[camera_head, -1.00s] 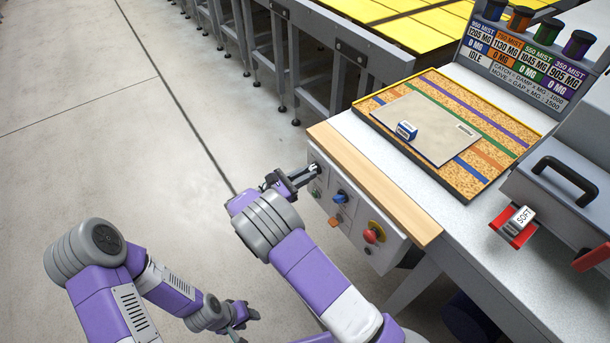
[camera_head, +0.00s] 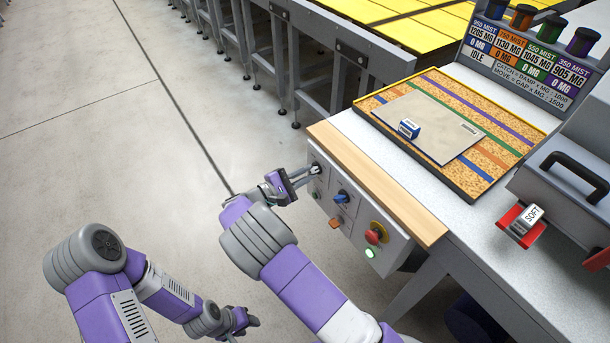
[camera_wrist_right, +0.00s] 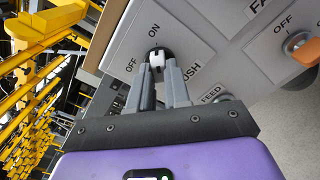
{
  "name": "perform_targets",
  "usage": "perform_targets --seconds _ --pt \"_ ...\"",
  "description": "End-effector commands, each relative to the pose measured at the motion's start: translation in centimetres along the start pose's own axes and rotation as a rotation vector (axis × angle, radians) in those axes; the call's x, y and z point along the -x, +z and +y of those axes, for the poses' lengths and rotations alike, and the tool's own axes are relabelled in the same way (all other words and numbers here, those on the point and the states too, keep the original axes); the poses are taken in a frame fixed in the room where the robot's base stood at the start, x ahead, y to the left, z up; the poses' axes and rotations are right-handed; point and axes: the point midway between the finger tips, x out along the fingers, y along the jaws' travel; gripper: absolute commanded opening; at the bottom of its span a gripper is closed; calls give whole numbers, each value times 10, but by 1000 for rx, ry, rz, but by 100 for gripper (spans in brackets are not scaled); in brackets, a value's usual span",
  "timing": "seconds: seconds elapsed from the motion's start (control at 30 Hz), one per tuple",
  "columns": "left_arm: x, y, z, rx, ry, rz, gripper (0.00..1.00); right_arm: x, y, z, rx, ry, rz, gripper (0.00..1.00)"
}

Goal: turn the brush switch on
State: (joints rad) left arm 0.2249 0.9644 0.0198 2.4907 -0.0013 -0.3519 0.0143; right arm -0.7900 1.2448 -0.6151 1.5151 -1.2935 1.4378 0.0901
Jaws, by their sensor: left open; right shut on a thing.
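The brush switch (camera_wrist_right: 157,56) is a small black-and-white knob near the upper edge of a grey panel, with ON and OFF printed beside it. The brush label is partly hidden by a finger. My right gripper (camera_wrist_right: 159,78) is shut on the knob. It also shows in the head view (camera_head: 312,173) at the panel's upper left. I cannot clearly tell which mark the knob points to. My left gripper (camera_head: 246,321) is open and empty, low over the floor, away from the panel.
The control panel (camera_head: 352,222) also carries a blue knob (camera_head: 341,196), an orange knob (camera_head: 335,222), a red button (camera_head: 374,236) and a lit green lamp (camera_head: 370,253). A wooden edge (camera_head: 380,185) overhangs it. The floor on the left is clear.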

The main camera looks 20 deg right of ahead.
Motion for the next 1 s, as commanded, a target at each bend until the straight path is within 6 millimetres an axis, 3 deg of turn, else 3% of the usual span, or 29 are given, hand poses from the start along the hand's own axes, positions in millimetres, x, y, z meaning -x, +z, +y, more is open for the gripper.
perform_targets --seconds 0.57,0.6,0.73,1.0 --pt "-1 0 0 0 0 0 43 1 0 0 -34 -1 3 0" --pt "-1 0 0 0 0 0 43 1 0 0 -34 -1 3 20" --pt "-1 0 0 0 0 0 43 1 0 0 -34 0 2 40" --pt "-1 0 0 0 0 0 43 1 0 0 -32 0 1 43"
